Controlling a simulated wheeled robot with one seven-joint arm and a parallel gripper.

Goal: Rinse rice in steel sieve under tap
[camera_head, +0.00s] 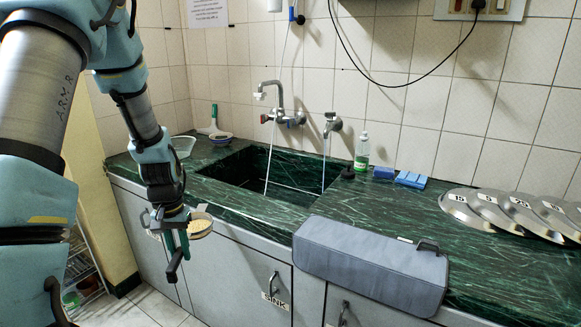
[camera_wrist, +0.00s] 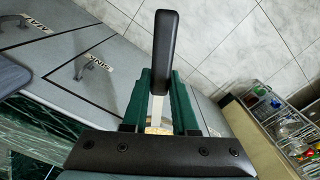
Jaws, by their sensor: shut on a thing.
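My gripper (camera_head: 181,242) hangs in front of the counter at the left, outside the sink. Its green fingers (camera_wrist: 160,85) are shut on the handle of the steel sieve (camera_head: 200,232). The sieve's bowl holds pale rice (camera_head: 198,225) and shows just right of my gripper. In the wrist view the black handle end (camera_wrist: 165,45) sticks out past the fingers, and most of the bowl is hidden. The left tap (camera_head: 277,112) and the right tap (camera_head: 332,124) are on the wall.
A soap bottle (camera_head: 362,152), blue sponges (camera_head: 410,180) and steel lids (camera_head: 468,209) stand right of the sink. A clear tray (camera_head: 183,147) and a brush (camera_head: 213,122) are at the left.

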